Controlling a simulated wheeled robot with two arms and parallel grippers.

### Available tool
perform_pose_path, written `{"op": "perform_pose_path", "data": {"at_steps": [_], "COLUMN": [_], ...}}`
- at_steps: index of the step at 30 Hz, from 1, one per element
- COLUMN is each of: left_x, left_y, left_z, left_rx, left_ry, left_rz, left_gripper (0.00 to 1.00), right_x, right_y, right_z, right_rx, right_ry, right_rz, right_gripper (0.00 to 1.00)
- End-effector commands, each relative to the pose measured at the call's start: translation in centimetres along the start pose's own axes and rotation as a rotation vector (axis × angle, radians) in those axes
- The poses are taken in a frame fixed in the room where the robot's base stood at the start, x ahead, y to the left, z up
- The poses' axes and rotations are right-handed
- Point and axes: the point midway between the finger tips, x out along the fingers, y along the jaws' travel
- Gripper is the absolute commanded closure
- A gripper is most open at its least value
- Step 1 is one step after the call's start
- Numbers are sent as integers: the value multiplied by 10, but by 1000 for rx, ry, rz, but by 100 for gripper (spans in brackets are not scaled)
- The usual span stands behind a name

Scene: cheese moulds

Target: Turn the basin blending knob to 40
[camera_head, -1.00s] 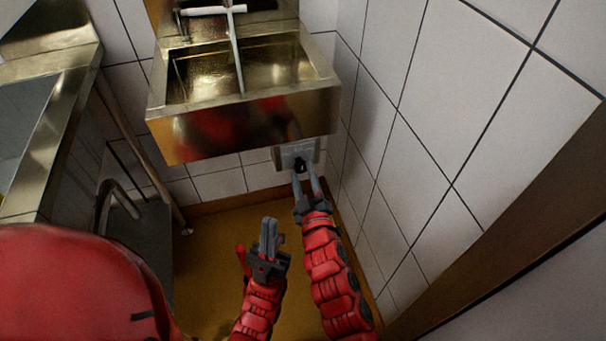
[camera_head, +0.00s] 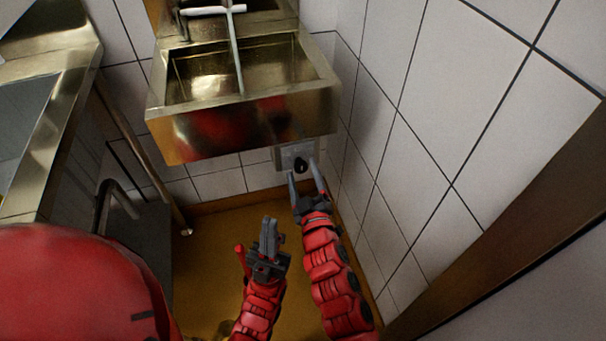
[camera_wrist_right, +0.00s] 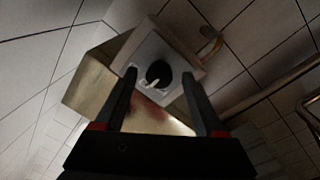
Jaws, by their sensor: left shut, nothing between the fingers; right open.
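The blending knob (camera_head: 300,164) is a small black round knob on a grey plate (camera_head: 287,152) under the basin (camera_head: 240,122). In the right wrist view the knob (camera_wrist_right: 158,74) shows dark, with a light pointer mark at its lower left. The plate (camera_wrist_right: 150,48) is seen tilted there; scale numbers cannot be read. My right gripper (camera_head: 306,180) is open just in front of the knob, its fingers spread apart. In the wrist view its fingers stand either side of the knob, apart from it. My left gripper (camera_head: 269,224) is shut and empty, lower and to the left.
A tiled wall (camera_head: 410,120) stands close on the right of my right arm. A steel counter (camera_head: 62,95) with a leg and a curved pipe (camera_head: 106,190) is at the left. The brown floor (camera_head: 215,235) below the basin is clear.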

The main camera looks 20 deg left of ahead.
Motion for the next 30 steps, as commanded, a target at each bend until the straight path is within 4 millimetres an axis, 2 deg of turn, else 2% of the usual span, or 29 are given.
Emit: {"op": "perform_pose_path", "data": {"at_steps": [4,7,21,24,30], "left_x": [1,2,5,5,5], "left_y": [0,0,0,0,0], "left_z": [0,0,-1,-1,-1], "left_rx": [0,0,0,0,0], "left_ry": [0,0,0,0,0], "left_rz": [0,0,0,0,0], "left_gripper": [100,100,100,100,100], "right_x": [-8,-23,-127,-146,-169], "right_y": [0,0,-1,-1,-2], "right_z": [0,-1,1,1,1], "right_rx": [0,1,3,1,1], "right_ry": [1,2,-2,-2,-3], "right_rz": [0,0,-3,-2,-4], "right_gripper": [28,28,28,28,28]}}
